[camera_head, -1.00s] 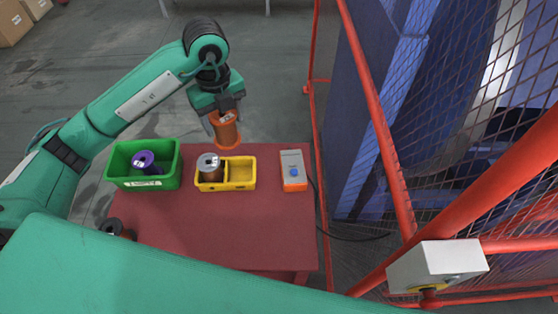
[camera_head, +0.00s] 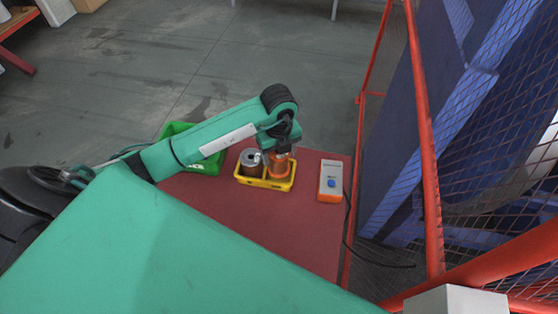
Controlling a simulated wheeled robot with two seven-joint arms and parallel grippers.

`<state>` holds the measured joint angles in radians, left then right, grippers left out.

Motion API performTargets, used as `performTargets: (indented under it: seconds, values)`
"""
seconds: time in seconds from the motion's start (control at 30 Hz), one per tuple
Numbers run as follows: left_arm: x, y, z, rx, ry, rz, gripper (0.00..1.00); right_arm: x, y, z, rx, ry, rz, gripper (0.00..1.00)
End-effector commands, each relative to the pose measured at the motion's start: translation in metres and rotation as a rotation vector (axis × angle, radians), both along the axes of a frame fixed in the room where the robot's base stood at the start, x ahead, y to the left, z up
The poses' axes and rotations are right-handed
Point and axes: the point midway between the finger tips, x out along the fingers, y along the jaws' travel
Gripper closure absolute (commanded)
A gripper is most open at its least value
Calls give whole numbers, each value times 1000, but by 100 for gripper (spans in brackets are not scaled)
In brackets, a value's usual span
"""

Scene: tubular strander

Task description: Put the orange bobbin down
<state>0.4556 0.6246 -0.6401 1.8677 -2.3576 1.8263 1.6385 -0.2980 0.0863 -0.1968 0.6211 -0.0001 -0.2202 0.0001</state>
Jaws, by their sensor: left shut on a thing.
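The orange bobbin (camera_head: 279,168) is upright in the right compartment of the yellow tray (camera_head: 248,181), or just above its floor; I cannot tell whether it touches the bottom. My left gripper (camera_head: 280,152) comes down on it from above and is shut on its upper part. The fingers are small and partly hidden by the wrist. A grey-topped bobbin (camera_head: 252,160) stands in the tray's left compartment. My right gripper is not in view.
The green bin (camera_head: 207,166) is left of the tray, mostly behind my left arm. A grey and orange box with a blue button (camera_head: 330,182) lies to the right. The red table (camera_head: 290,222) is bare in front. A red mesh fence (camera_head: 431,190) stands at the right.

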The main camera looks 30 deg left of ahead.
Motion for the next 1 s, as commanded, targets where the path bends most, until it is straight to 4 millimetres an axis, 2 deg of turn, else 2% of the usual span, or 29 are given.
performTargets:
  seconds: [0.17,0.43,0.63,0.83,0.87,0.97,1.0]
  values:
    - [1,-1,-12,-2,-1,-1,80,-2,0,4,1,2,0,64]
    - [0,0,-46,-1,0,0,80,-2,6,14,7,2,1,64]
    - [1,0,-50,-2,-4,-1,80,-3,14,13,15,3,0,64]
    - [1,0,-53,-1,-3,-1,80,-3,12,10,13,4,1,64]
    - [0,0,-54,-1,-2,-1,37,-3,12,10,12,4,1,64]
    - [0,0,-53,-1,-2,-1,18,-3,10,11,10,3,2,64]
    - [0,0,-53,-1,-2,-1,17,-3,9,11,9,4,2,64]
